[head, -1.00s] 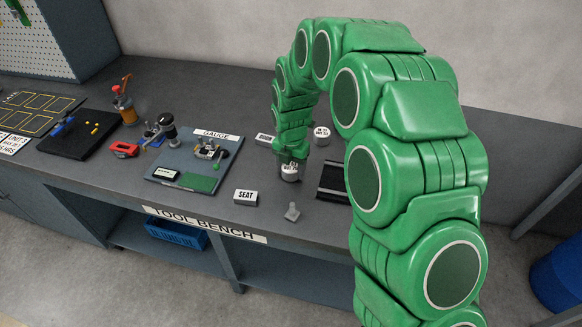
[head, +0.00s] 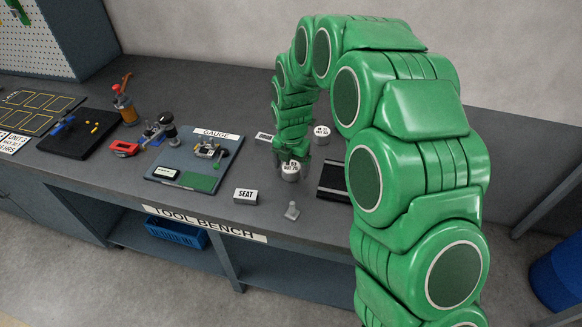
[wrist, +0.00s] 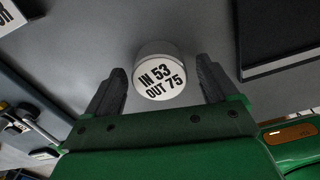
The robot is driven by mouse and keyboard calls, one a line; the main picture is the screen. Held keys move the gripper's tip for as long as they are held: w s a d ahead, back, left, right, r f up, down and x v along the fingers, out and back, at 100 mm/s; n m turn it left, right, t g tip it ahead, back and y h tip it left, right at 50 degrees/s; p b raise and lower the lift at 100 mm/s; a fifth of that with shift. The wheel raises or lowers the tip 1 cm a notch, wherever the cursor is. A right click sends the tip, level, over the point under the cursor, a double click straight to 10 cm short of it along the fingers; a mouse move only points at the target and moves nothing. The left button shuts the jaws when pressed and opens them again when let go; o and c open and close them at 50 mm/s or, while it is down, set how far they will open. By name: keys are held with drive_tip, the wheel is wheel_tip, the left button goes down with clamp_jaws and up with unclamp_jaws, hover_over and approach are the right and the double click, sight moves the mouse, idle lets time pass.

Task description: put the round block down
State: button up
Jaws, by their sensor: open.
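The round block is a short pale cylinder with a white top marked "IN 53 OUT 75". It stands upright on the bench in the head view (head: 290,173) and shows in the wrist view (wrist: 160,78). My gripper (wrist: 160,66) is open, with one dark finger on each side of the block and a visible gap to each. In the head view my gripper (head: 291,159) is just above and around the block, and the arm partly hides its fingers.
A second round block (head: 321,134) stands behind. A block marked "SEAT" (head: 246,196), a small grey piece (head: 292,211) and a dark tray (head: 334,181) are nearby. The gauge board (head: 187,182) lies left. The bench's front edge is close.

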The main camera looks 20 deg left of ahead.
sight(289, 165)
drive_tip(key=r, duration=0.4)
drive_tip(key=a+r, duration=0.1)
drive_tip(key=r, duration=0.1)
drive_tip(key=shift+w+r, duration=0.2)
drive_tip(key=shift+d+r, duration=0.1)
drive_tip(key=shift+r, duration=0.25)
